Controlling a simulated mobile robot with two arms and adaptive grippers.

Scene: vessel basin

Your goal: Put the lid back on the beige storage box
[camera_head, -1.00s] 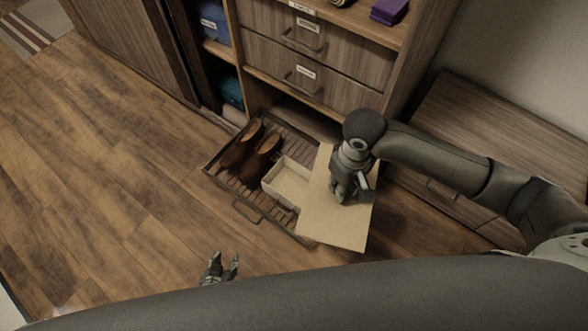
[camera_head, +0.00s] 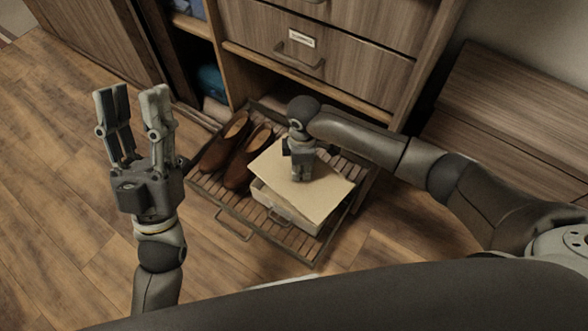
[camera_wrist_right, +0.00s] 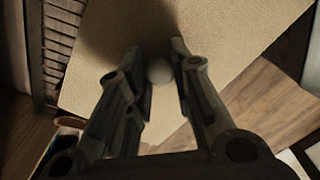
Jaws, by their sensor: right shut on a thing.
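The beige lid (camera_head: 325,196) is a flat square panel over the beige storage box (camera_head: 283,210). It covers most of the box's top and is turned askew to it. The box's front wall shows below the lid. I cannot tell whether the lid touches the rim. My right gripper (camera_head: 301,176) is shut on the lid's small round knob (camera_wrist_right: 158,72), which shows between the fingers in the right wrist view. My left gripper (camera_head: 134,100) is open and empty, fingers up, at the left, away from the box.
The box stands in a pulled-out slatted drawer (camera_head: 296,240) with a front handle. Brown shoes (camera_head: 245,158) stand close to the box's left. A cabinet with closed drawers (camera_head: 330,62) rises behind. A low wooden unit (camera_head: 510,110) is at the right. The floor at left is clear.

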